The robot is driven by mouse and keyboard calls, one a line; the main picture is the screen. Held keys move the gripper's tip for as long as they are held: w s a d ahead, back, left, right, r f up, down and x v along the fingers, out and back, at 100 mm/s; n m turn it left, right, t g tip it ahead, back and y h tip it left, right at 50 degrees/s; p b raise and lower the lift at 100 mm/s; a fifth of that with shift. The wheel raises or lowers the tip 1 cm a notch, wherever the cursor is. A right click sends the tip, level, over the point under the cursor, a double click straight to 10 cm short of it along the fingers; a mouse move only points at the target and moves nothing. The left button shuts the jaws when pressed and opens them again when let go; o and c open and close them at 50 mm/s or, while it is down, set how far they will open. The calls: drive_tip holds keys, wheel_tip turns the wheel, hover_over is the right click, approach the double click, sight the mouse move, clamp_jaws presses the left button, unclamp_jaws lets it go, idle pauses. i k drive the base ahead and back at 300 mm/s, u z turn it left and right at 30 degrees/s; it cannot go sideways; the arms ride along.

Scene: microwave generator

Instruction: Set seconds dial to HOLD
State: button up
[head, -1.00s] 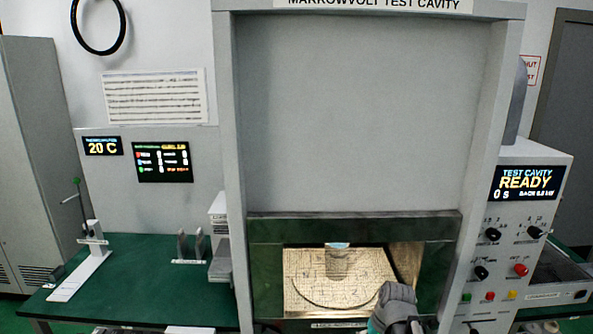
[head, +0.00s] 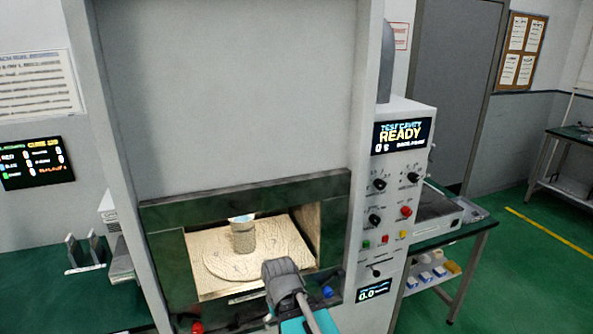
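The control panel (head: 396,160) of the test cavity stands right of the cavity opening. Its display (head: 402,134) reads READY with a 0 below. Black knobs show at upper left (head: 379,184), upper right (head: 413,178) and lower left (head: 375,219), with one more black knob (head: 376,271) beneath the buttons. Their labels are too small to read, so I cannot tell which is the seconds dial or where it points. A grey and teal part of my arm rises at the bottom centre, before the cavity and left of the panel. My gripper's fingers are not visible.
A red mushroom button (head: 406,211) and small coloured buttons sit among the knobs. The lit cavity holds a cylindrical container (head: 243,235) on a round plate. A green bench (head: 455,243) extends right of the panel. Green floor (head: 530,215) is clear further right.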

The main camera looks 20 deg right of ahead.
sight(413, 177)
drive_tip(key=z, duration=1.25)
